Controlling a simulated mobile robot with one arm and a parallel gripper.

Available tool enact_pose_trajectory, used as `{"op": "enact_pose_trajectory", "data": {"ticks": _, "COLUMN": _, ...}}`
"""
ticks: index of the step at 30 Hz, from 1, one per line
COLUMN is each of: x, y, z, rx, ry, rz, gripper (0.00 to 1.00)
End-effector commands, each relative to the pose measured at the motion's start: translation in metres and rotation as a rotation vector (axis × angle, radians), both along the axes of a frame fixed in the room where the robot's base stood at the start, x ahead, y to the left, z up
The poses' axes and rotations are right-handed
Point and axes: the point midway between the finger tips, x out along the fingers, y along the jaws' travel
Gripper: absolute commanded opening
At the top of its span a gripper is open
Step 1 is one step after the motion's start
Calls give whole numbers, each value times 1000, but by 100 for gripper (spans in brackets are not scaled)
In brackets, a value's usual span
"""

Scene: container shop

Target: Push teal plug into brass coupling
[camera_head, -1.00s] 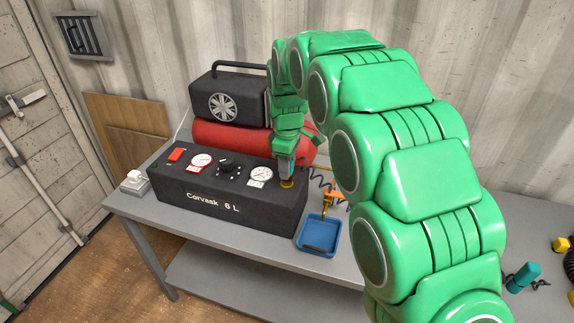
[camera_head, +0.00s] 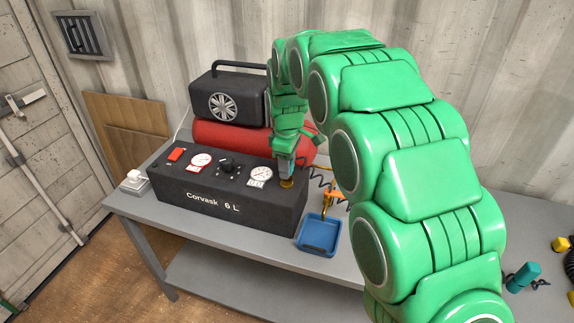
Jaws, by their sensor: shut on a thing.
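The compressor has a red tank (camera_head: 232,139) behind its gauges. A blue tray (camera_head: 320,233) and an orange hook-like piece (camera_head: 331,197) are right of it. A teal cylinder (camera_head: 523,277) lies far right. A white plug block (camera_head: 133,181) is at the left table edge.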

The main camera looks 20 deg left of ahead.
Motion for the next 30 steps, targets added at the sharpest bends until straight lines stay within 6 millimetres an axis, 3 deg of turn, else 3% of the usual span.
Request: {"op": "enact_pose_trajectory", "data": {"ticks": 30, "x": 0, "y": 0, "z": -8, "rx": 0, "ry": 0, "rz": 0, "gripper": 9}}
